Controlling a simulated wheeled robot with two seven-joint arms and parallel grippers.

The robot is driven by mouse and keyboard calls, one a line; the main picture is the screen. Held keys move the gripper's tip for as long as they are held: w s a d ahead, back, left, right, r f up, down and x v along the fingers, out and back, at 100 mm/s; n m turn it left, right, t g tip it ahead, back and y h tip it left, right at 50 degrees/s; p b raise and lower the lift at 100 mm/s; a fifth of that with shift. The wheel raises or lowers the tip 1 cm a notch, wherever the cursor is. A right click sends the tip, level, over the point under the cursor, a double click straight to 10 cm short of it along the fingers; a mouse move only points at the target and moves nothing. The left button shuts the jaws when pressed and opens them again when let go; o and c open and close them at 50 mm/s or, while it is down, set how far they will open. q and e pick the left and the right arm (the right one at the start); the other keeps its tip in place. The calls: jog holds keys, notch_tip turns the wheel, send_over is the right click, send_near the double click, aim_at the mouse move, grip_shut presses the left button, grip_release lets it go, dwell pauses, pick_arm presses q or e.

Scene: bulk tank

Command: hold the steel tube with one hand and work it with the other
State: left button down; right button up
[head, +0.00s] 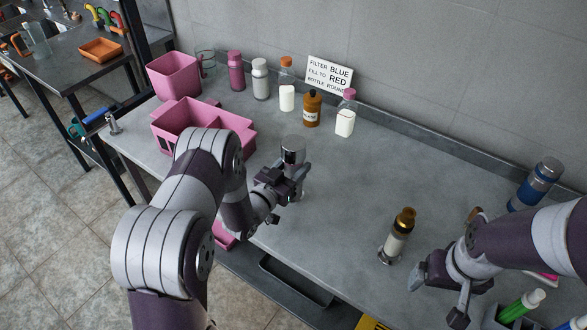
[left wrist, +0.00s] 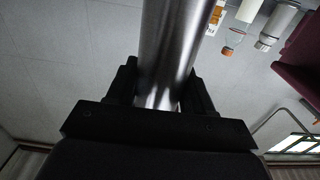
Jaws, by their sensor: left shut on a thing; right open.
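The steel tube (head: 292,150) stands upright in the head view, over the middle of the grey bench. My left gripper (head: 291,184) is shut on it, below its top. In the left wrist view the steel tube (left wrist: 168,50) runs between the two black fingers of the left gripper (left wrist: 160,95). Its lower end is partly hidden by the gripper. My right gripper (head: 440,292) is open and empty at the lower right of the head view, apart from the tube.
A blue and silver cylinder (head: 537,184) is at the far right. Pink bins (head: 190,127), several bottles and a sign (head: 329,74) line the back left. The bench between tube and blue cylinder is mostly clear.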

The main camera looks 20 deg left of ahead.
pick_arm(q)
jog(key=shift+w+f, duration=0.1)
jog(key=shift+f, duration=0.55)
jog(key=shift+f, duration=0.2)
jog(key=shift+c, duration=2.2)
grip_release()
jog(key=shift+r, duration=0.1)
